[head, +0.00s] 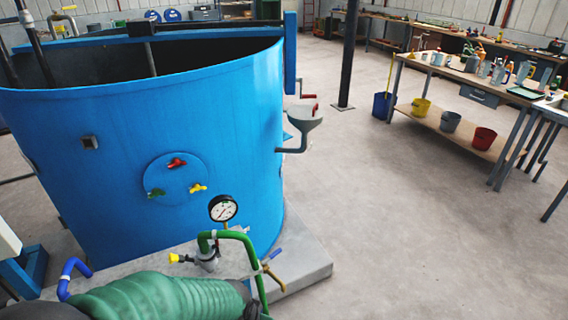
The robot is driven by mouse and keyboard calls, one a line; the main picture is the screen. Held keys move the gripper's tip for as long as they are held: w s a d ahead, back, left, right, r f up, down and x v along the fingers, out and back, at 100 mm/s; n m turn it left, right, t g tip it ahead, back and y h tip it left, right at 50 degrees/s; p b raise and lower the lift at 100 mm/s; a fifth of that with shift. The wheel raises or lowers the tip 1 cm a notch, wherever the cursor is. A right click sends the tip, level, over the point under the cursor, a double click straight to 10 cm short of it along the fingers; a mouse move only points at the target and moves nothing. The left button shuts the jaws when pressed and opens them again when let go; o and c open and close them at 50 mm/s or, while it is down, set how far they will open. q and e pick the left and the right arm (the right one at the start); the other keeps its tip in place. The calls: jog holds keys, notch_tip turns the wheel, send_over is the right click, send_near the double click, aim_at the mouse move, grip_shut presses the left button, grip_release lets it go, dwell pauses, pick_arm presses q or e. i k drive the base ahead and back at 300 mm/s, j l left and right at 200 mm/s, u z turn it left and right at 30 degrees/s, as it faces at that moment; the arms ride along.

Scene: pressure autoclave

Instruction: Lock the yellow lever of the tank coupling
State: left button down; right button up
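The blue tank (110,125) stands open-topped at the left. A round blue plate (178,180) on its wall carries a red handle (177,162), a green handle (157,192) and a small yellow handle (197,188). In front of the tank, a grey metal fitting (207,260) with a yellow end (177,258) joins a green pipe (222,235). A brass-yellow lever (272,277) sits at the pipe's right. I cannot tell which yellow part is the coupling lever, or whether it is locked. Neither gripper is in view.
A pressure gauge (223,208) stands above the fitting. A ribbed green body (150,298) fills the bottom left, beside a blue pipe (70,275). A grey funnel (303,118) juts from the tank's right. The floor (400,230) at right is clear up to a cluttered workbench (450,75).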

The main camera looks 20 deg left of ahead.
aim_at(172, 257)
jog(key=u, duration=1.35)
